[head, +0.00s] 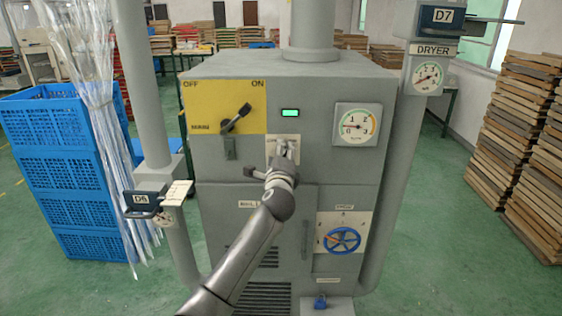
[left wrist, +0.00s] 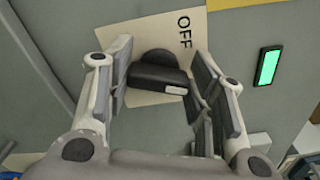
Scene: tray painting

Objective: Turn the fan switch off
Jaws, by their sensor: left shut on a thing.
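The fan switch is a dark knob (left wrist: 160,76) with a pale mark on its bar, on a cream plate (left wrist: 153,36) marked OFF. The mark sits at the bar's right end in the left wrist view, below the OFF lettering. My left gripper (left wrist: 163,84) is shut on the knob, one finger on each side. In the head view the cream plate (head: 272,154) is on the upper front of the grey machine, and my left gripper (head: 287,154) covers most of the switch. My right gripper is not in view.
A yellow panel (head: 200,100) with a black lever (head: 238,118) is left of the plate. A green lamp (head: 290,113) glows above. A round gauge (head: 357,126) is to the right, a blue handwheel (head: 341,241) below. Blue crates (head: 65,165) stand far left.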

